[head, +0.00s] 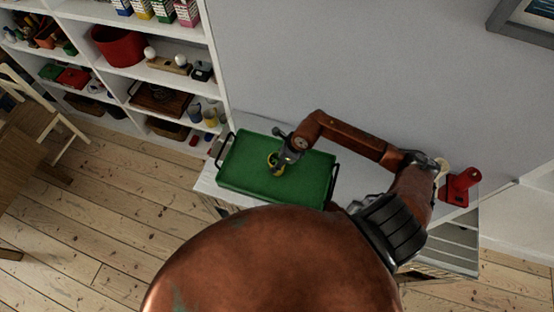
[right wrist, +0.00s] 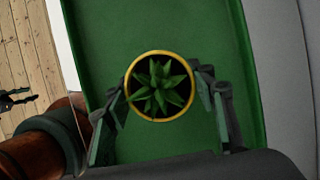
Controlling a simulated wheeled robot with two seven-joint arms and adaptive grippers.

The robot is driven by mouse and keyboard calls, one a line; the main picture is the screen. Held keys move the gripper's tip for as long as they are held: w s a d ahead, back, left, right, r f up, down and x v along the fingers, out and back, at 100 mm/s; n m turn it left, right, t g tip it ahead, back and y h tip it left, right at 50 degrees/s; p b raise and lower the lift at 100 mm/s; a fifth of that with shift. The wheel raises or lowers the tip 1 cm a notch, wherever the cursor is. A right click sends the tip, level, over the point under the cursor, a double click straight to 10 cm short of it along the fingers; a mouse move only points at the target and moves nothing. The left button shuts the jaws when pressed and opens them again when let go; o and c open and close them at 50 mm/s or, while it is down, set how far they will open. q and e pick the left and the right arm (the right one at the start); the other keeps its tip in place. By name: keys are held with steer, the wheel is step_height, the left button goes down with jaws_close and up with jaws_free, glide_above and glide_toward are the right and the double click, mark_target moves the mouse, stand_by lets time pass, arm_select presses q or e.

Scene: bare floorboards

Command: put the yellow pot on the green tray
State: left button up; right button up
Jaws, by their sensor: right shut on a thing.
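The yellow pot (head: 270,160) holds a spiky green plant and shows as a yellow-rimmed circle in the right wrist view (right wrist: 160,119). My right gripper (head: 279,162) is shut on the pot, with one finger on each side of it. The green tray (head: 248,180) lies under the pot and gripper, and it fills most of the right wrist view (right wrist: 205,25). The pot is over the tray's middle; I cannot tell whether it touches the surface. A dark claw, seemingly my left gripper (right wrist: 18,98), shows small at the left of the right wrist view.
The tray has dark handles and sits on a white cabinet top (head: 212,184) against the wall. A red object (head: 461,186) stands at the cabinet's right end. White shelves (head: 135,75) with several items stand at left. The tray around the pot is bare.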

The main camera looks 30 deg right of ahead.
steer(key=o, duration=1.5)
steer(key=shift+f, duration=0.1)
steer(key=shift+o, duration=0.2)
steer(key=shift+r, duration=0.2)
steer(key=b+v, duration=0.1)
steer(key=v, duration=1)
steer(key=shift+r+b, duration=0.35)
steer(key=shift+s+d, duration=0.1)
steer(key=shift+d, duration=0.05)
